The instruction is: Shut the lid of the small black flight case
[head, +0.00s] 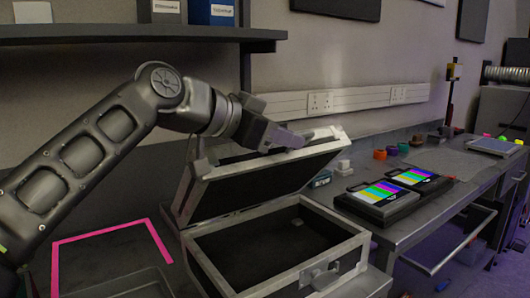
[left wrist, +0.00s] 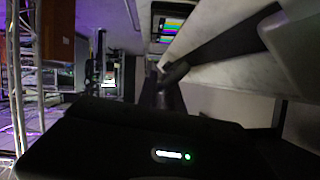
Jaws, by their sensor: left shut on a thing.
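The small black flight case (head: 215,262) stands on the bench with silver metal edges and a latch on its front. Its lid (head: 250,178) is raised and tilted, hinged at the back, and the dark inside of the case shows empty. My left gripper (head: 305,137) is at the upper edge of the lid, near its right corner, shut on the lid. The left wrist view shows a dark gripper body up close, with pale and dark strips of what seems to be the lid; the fingertips are hard to make out there. My right gripper is not in view.
Two devices with colour-bar screens (head: 378,192) lie on the bench right of the case. Small coloured rolls (head: 380,154) stand behind them. A pink tape outline (head: 100,238) is at left. A shelf (head: 120,34) with binders hangs above the arm.

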